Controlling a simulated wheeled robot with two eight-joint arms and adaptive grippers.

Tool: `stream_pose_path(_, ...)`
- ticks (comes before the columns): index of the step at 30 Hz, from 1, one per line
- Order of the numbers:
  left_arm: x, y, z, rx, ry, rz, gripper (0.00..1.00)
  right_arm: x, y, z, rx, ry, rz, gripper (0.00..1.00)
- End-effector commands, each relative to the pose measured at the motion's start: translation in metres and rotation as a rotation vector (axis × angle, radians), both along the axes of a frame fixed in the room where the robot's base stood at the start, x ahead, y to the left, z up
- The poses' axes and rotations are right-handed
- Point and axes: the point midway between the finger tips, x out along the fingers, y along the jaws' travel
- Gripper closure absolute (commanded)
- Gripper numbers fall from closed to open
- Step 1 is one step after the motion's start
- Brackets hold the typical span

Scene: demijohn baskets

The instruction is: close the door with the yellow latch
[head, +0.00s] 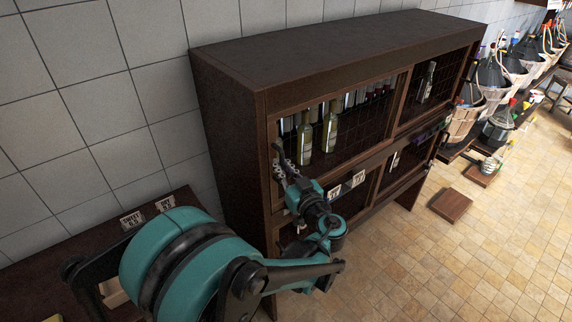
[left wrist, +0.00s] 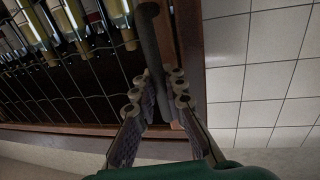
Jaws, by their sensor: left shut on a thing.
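The dark wooden cabinet (head: 262,120) has wire-mesh doors. My left gripper (head: 284,172) is at the left edge of its upper left mesh door (head: 365,125). In the left wrist view my left gripper (left wrist: 160,92) has its fingers on either side of a dark upright bar handle (left wrist: 150,38) and is shut on it. The mesh with bottles behind it lies left of the handle in that view. I cannot make out a yellow latch, or whether this door is fully flush with the frame. My right gripper is not in view.
Bottles (head: 330,128) stand behind the mesh. Price signs (head: 346,184) sit below the upper left door. A dark table (head: 40,262) with signs is at the left. Demijohns in baskets (head: 466,118) and a wooden block (head: 450,205) are at the right. The tiled floor (head: 440,270) in front is clear.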

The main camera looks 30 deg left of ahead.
Motion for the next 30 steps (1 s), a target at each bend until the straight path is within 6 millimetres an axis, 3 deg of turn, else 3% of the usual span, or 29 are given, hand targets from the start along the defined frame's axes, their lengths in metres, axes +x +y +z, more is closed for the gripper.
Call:
stream_pose_path(5,-0.002,0.001,-0.001,-0.001,0.001,0.002,1.00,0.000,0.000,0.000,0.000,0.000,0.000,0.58)
stream_pose_path(6,-0.002,0.001,-0.001,-0.001,0.001,0.003,0.79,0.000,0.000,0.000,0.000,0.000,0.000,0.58)
stream_pose_path(8,-0.002,0.001,0.000,-0.001,0.001,0.002,0.67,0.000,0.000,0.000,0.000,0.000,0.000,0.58)
stream_pose_path(20,-0.006,-0.007,0.000,0.000,0.000,-0.001,0.67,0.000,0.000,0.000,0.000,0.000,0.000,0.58)
stream_pose_path(30,-0.044,-0.066,-0.001,-0.001,0.001,-0.005,0.67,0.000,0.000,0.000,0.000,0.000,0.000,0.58)
